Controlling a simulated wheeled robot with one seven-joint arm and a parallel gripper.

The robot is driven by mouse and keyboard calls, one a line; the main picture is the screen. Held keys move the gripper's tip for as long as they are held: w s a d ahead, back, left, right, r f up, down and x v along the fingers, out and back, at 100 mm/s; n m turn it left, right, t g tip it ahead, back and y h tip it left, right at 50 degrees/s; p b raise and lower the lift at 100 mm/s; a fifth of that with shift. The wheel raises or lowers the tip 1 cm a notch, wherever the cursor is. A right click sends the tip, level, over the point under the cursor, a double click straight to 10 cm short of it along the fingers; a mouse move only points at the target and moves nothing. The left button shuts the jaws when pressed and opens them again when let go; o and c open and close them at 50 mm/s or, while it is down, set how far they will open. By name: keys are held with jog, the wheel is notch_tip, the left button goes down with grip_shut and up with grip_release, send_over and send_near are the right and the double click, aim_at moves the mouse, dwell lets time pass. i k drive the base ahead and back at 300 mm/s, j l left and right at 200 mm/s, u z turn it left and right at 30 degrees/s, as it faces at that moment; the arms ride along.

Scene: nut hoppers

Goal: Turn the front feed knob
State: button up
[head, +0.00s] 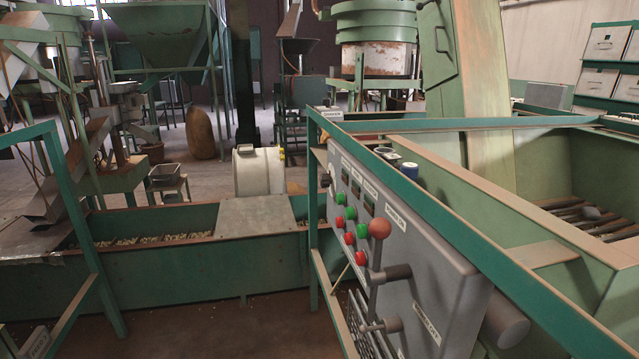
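A grey control panel (425,285) leans in a green frame at the right of centre. It carries red and green buttons, small labels too small to read, and a lever with a red ball (380,228). Below the ball is a dark handle or knob (392,273), and lower down a smaller one (384,325). A thick grey cylinder (505,325) sticks out at the panel's near right end. I cannot tell which of these is the front feed knob. My gripper is not in view.
A green rail (430,205) runs along the panel's top. A long green trough (200,262) holding nuts lies left, with a green frame (85,220) beside it. A large green bin (540,210) stands right. Brown floor (220,325) shows bare in front of the trough.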

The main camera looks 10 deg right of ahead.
aim_at(325, 180)
jog(key=z, duration=4.35)
jog(key=k+l+z, duration=0.65)
jog(key=k, duration=0.25)
